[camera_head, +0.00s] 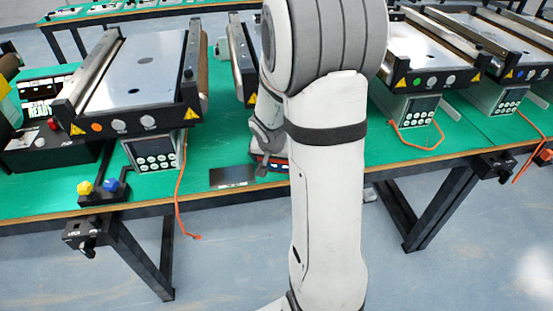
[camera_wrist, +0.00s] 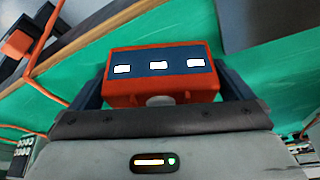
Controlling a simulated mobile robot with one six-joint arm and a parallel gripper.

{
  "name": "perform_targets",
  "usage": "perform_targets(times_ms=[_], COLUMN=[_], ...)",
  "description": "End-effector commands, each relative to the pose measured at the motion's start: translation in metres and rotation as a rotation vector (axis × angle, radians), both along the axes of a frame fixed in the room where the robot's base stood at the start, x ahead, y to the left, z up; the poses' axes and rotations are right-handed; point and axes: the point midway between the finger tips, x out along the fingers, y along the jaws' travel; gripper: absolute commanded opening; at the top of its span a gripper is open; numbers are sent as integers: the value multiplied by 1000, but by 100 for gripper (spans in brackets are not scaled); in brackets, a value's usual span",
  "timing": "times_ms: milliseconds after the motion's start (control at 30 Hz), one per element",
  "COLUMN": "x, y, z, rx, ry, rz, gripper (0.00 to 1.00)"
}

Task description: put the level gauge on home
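The level gauge, an orange-red block with a dark blue face and three white windows (camera_wrist: 158,67), sits between the two dark fingers of my gripper (camera_wrist: 160,90) in the wrist view. The fingers appear to press on both its sides. In the head view, my gripper (camera_head: 267,158) is low over the green table, mostly behind my own arm. Only a bit of the gauge (camera_head: 262,172) shows there. A dark grey flat plate (camera_head: 232,176) with small unreadable writing lies at the table's front edge, just left of the gauge. It may be the home. I cannot tell whether the gauge touches the table.
A mini conveyor (camera_head: 135,75) with a keypad box (camera_head: 155,150) stands left; others stand right. An orange cable (camera_head: 178,195) hangs over the front edge.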

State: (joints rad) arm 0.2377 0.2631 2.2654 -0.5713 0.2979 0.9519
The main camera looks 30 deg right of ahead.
Motion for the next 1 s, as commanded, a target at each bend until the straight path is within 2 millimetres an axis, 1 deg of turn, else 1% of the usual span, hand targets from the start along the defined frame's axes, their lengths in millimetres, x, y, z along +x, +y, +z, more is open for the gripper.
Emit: perform_targets(times_ms=[167,267,367,500,700,800,967,1000], x=[0,0,-5,-14,-27,-31,-37,-40], y=[0,0,4,11,21,24,28,31], z=[1,7,23,52,88,101,113,116], rx=[0,0,-1,-1,-1,-1,0,-2], ry=[0,0,-4,-6,-4,-3,0,5], rz=[0,-1,-1,-1,-1,-2,3,16], gripper=[100,100,100,100,100,100,100,100])
